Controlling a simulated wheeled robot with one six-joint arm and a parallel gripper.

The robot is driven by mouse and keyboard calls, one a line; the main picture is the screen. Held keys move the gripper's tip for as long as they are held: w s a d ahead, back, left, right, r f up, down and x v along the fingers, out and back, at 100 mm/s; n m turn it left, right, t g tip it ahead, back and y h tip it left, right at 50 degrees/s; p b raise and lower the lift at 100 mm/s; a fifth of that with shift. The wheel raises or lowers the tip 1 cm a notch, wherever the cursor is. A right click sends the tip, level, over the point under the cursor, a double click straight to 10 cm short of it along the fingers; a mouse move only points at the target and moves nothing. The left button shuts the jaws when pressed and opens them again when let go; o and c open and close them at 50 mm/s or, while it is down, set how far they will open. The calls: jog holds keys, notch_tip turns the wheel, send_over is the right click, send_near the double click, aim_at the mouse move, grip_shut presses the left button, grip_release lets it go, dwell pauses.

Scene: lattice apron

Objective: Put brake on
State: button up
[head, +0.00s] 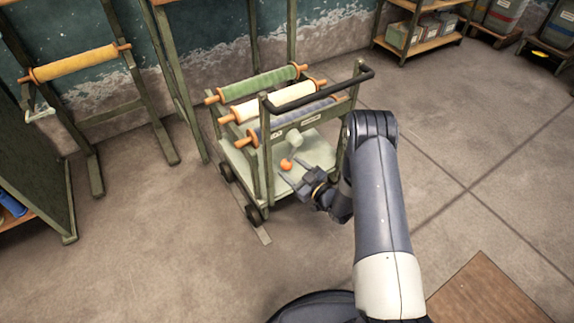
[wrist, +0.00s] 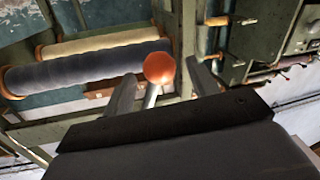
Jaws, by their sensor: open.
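A cart (head: 312,152) with a green-grey frame and a black push handle (head: 318,90) stands in the middle of the head view. The brake lever has an orange ball knob (head: 286,164) at the cart's near side, low over its pale deck. In the wrist view the orange knob (wrist: 160,67) sits on a pale stem (wrist: 151,97). My gripper (head: 293,175) is open and close to the knob. In the wrist view one finger shows on each side of the knob and stem. I cannot tell whether either finger touches it.
The cart carries green (head: 262,83), cream (head: 280,101) and blue (head: 298,118) rolls above its deck. A rack with a yellow roll (head: 75,64) stands left.

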aim_at(287, 163)
jog(key=shift+x, duration=1.6)
jog(key=shift+c, duration=0.2)
grip_shut()
